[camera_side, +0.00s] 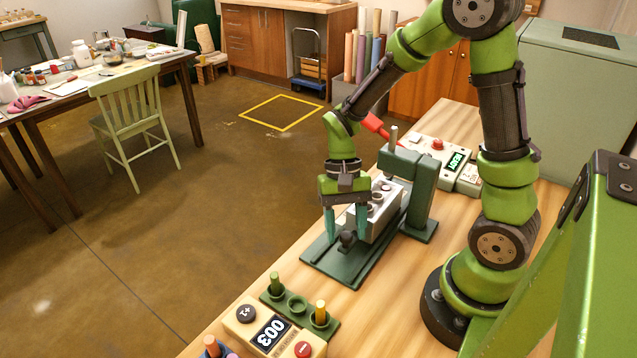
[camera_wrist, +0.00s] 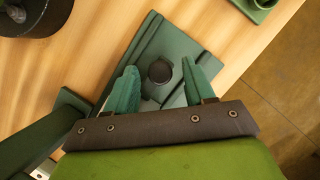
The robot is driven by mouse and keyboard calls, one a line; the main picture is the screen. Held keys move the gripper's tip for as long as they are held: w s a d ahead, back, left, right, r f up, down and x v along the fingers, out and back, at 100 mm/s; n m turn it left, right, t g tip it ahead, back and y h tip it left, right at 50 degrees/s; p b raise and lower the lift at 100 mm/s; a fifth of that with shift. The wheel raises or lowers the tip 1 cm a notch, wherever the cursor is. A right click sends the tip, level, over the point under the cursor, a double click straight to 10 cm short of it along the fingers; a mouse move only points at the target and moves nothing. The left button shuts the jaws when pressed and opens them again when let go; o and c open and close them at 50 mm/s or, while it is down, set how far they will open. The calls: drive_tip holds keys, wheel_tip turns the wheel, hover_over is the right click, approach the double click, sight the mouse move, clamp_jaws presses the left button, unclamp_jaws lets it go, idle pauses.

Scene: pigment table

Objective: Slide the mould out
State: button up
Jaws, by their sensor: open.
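The mould (camera_side: 383,212) is a pale grey block with several round wells in its top, sitting on the dark green press base (camera_side: 325,262) under the press frame (camera_side: 424,185). A dark round knob (camera_side: 348,239) is at its near end. My gripper (camera_side: 346,228) is open, pointing down, with its teal fingers on either side of the knob. In the wrist view the knob (camera_wrist: 160,71) lies between the two open fingers, apart from both. Only a sliver of the mould (camera_wrist: 150,105) shows there; the gripper body hides the rest.
A control box reading READY (camera_side: 455,163) stands behind the press, with a red lever (camera_side: 375,126) above. Nearer are a green holder (camera_side: 297,304) with pegs and a counter box reading 003 (camera_side: 272,333). Bare wooden table (camera_side: 385,310) lies right of the base.

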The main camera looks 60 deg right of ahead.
drive_tip(key=shift+c, duration=0.3)
clamp_jaws()
drive_tip(key=a, duration=0.8)
drive_tip(key=shift+a, duration=0.35)
drive_tip(key=shift+o, duration=0.3)
unclamp_jaws()
drive_tip(key=shift+d, duration=0.1)
drive_tip(key=shift+r, duration=0.1)
drive_tip(key=v, duration=1.6)
drive_tip(key=shift+r, duration=0.35)
